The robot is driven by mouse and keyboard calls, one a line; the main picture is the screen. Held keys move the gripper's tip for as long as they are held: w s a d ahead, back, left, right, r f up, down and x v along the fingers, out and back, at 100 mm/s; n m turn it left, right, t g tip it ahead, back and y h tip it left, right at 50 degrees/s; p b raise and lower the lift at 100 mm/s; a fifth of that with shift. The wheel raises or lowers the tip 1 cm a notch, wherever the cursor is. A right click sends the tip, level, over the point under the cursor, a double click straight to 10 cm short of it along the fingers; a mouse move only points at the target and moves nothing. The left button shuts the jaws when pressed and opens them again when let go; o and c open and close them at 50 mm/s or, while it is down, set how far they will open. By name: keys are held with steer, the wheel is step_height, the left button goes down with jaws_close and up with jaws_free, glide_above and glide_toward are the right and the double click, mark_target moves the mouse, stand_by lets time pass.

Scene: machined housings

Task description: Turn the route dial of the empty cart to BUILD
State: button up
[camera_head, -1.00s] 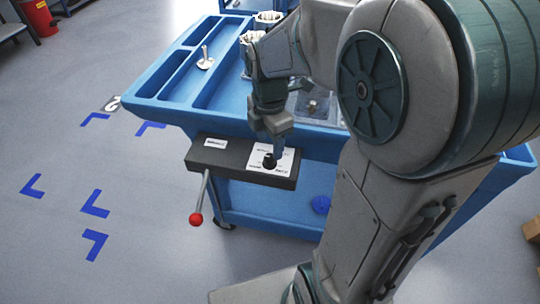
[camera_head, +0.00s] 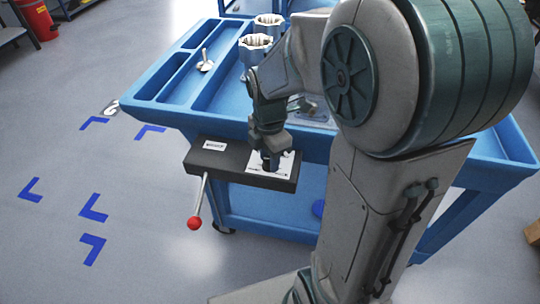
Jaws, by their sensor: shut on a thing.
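The blue cart (camera_head: 180,108) stands ahead of me with parts in its top tray. A dark control box (camera_head: 230,160) is fixed at its near side. The box carries a white dial label (camera_head: 285,176) and a second small white label (camera_head: 215,145). My gripper (camera_head: 270,162) points down over the dial label and is shut on the dial knob, which the fingers mostly hide. The words on the label are too small to read, so the dial's setting cannot be told. A lever with a red ball (camera_head: 194,223) hangs below the box.
Pale machined housings (camera_head: 254,50) and a small metal part (camera_head: 205,62) stand in the tray. Blue corner marks (camera_head: 93,207) lie on the open floor at left. A red bin (camera_head: 38,18) is at the far left.

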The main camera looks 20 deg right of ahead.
steer(key=shift+m, duration=0.3)
steer(key=m+p, duration=0.1)
steer(key=m, duration=0.4)
steer(key=shift+r+p, duration=0.1)
steer(key=shift+p, duration=0.2)
steer(key=m+p, duration=0.1)
steer(key=m, duration=0.5)
stand_by(0.5)
steer(key=o, duration=1)
steer(key=shift+c, duration=0.2)
step_height(320, 180, up, 14)
steer(key=p, duration=0.2)
